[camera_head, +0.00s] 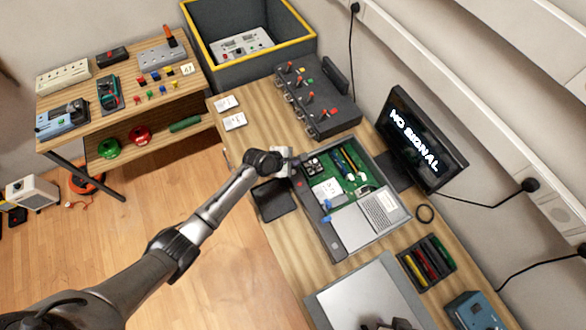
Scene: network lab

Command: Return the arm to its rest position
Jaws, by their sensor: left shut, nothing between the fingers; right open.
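My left arm comes in from the lower left and reaches over the bench's front edge. My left gripper (287,162) is shut and empty at the left end of the open equipment chassis (316,216), close to its front corner. I cannot tell if it touches the chassis. The chassis shows a green circuit board (349,176) and a silver drive cage. My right gripper (396,324) shows only in part at the bottom edge, open, above a flat silver panel (365,293). The rest of the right arm is out of view.
A black tablet-like pad (274,200) lies below the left gripper. A monitor (420,140) reading NO SIGNAL stands behind the chassis. A dark box with knobs (315,105), a yellow-rimmed bin (252,72) and a tool tray (427,262) are around. Open floor lies at left.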

